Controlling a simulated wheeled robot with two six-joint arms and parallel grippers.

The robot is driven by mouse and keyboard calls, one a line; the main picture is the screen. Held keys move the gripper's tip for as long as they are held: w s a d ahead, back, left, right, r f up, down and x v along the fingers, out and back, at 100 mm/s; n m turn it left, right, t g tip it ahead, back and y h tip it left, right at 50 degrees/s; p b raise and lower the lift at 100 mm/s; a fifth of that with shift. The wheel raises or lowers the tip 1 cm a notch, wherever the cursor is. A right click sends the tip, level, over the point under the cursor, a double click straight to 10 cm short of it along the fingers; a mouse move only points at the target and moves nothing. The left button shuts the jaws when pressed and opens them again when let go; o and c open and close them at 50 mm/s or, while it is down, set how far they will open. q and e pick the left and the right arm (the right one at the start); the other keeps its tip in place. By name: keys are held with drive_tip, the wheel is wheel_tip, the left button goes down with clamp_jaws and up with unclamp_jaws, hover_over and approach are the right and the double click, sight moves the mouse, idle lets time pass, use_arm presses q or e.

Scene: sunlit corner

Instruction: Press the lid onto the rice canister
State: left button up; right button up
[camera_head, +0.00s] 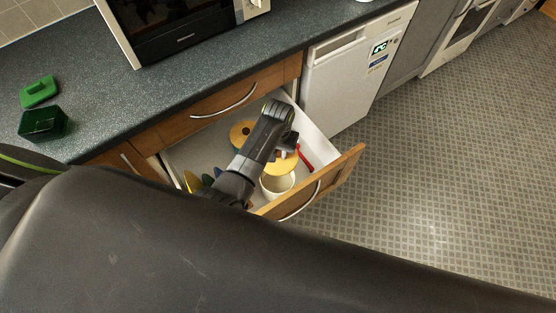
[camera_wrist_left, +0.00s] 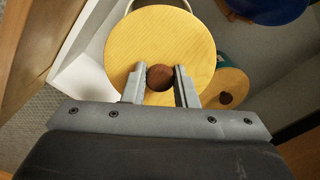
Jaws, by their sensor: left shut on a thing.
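My left gripper (camera_head: 284,148) reaches down into the open drawer. In the left wrist view it (camera_wrist_left: 160,78) is shut on the brown knob of a round, pale wooden lid (camera_wrist_left: 160,35). The lid (camera_head: 281,166) also shows in the head view, partly behind the gripper. A cream canister (camera_head: 277,187), likely the rice canister, stands in the drawer with its mouth showing open. The lid is off to one side of that mouth and overlaps its edge in the picture; I cannot tell its height above it. My right gripper is not in view.
The wooden drawer front (camera_head: 335,182) is pulled out. The drawer also holds a teal canister with a wooden lid (camera_wrist_left: 228,88), a blue object (camera_wrist_left: 268,8) and a red item (camera_head: 305,158). A green box (camera_head: 42,125) and green lid (camera_head: 39,91) are on the counter (camera_head: 110,95).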

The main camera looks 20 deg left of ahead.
sight(278, 162)
use_arm(q)
drive_tip(key=f, duration=0.1)
drive_tip(key=s+f, duration=0.1)
drive_tip(key=s+f+n, duration=0.1)
drive_tip(key=shift+d+f, duration=0.15)
drive_tip(key=shift+d, duration=0.1)
drive_tip(key=shift+f, duration=0.35)
drive_tip(key=shift+w+f+b, duration=0.15)
drive_tip(key=shift+f+b, duration=0.5)
drive_tip(key=shift+b, duration=0.25)
wheel_tip(278, 162, down, 5)
drive_tip(key=b, duration=0.5)
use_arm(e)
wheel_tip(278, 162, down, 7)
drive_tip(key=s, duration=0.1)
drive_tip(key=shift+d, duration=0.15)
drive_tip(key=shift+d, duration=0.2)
use_arm(q)
drive_tip(key=shift+f+p, duration=0.1)
drive_tip(key=shift+p, duration=0.2)
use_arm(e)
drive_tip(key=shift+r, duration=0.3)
use_arm(q)
drive_tip(key=shift+p, duration=0.3)
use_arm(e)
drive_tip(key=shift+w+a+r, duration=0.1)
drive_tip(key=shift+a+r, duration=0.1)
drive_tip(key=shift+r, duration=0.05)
